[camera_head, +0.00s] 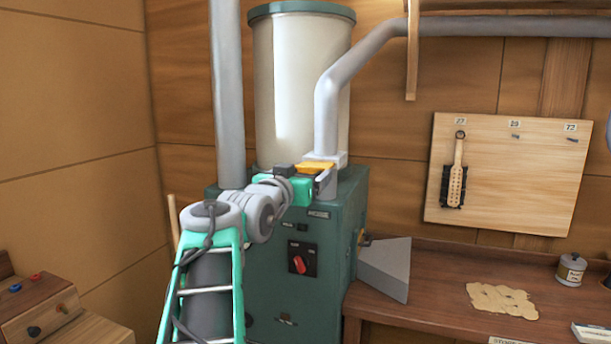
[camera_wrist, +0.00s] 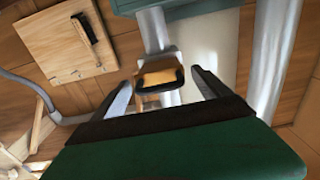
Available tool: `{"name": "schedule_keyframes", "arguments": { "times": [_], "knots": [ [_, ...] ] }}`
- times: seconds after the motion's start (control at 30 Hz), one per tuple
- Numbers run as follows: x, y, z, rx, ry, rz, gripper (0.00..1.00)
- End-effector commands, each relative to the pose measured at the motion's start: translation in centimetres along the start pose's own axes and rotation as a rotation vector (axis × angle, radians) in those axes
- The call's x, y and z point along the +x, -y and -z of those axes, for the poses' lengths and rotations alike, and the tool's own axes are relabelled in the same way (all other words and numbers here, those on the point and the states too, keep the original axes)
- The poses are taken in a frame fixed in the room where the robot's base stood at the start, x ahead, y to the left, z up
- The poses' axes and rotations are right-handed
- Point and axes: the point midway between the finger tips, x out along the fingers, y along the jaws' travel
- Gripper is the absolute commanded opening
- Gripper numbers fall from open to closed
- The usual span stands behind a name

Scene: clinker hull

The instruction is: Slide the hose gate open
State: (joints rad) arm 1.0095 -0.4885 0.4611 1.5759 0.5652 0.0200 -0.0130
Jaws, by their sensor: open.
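The hose gate has an orange-yellow handle (camera_head: 314,168) on a pale grey collar (camera_head: 335,157) at the foot of the bent grey hose, on top of the green machine. In the wrist view the gate handle (camera_wrist: 160,78), orange with a dark rim, lies ahead between my two fingers. My gripper (camera_head: 322,180) is open at the gate, and its fingers (camera_wrist: 160,88) stand on either side of the handle with gaps visible. Nothing is held. I cannot tell whether a finger touches the handle. My gripper partly hides the gate's near side in the head view.
The green machine (camera_head: 265,255) carries a cream drum (camera_head: 290,90) and a red switch (camera_head: 299,263). A vertical grey pipe (camera_head: 227,90) stands left of the drum. A grey hopper (camera_head: 385,268) and wooden bench (camera_head: 440,290) are at right. A brush hangs on the wall board (camera_head: 510,185).

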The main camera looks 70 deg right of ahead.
Motion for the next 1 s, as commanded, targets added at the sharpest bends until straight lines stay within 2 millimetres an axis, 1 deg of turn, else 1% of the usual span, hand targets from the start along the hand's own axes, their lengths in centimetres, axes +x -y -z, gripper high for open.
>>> {"name": "schedule_keyframes", "arguments": {
  "times": [0.03,0.1,0.2,0.3,0.4,0.67,0.77,0.83,0.87,0.97,1.0],
  "knots": [
    [-1.2,0.1,-0.2,0.003,-0.004,0.004,0.87],
    [-2.8,0.1,-0.2,0.004,-0.003,0.005,0.87],
    [-4.5,0.2,-0.2,0.002,-0.002,0.005,0.87],
    [-5.6,0.1,-0.1,0.002,-0.001,0.003,0.87],
    [-5.8,0.0,-0.1,0.001,0.001,0.001,0.87],
    [-5.8,0.0,-0.1,0.001,0.001,0.000,0.87],
    [-5.9,0.6,-0.4,-0.002,0.012,0.015,0.87],
    [-6.5,2.5,-1.3,-0.012,0.044,0.065,0.87],
    [-6.9,3.8,-2.1,-0.020,0.069,0.099,0.87],
    [-9.7,9.6,-5.7,-0.065,0.180,0.258,0.87],
    [-11.4,12.2,-7.6,-0.092,0.235,0.332,0.87]
  ]
}}
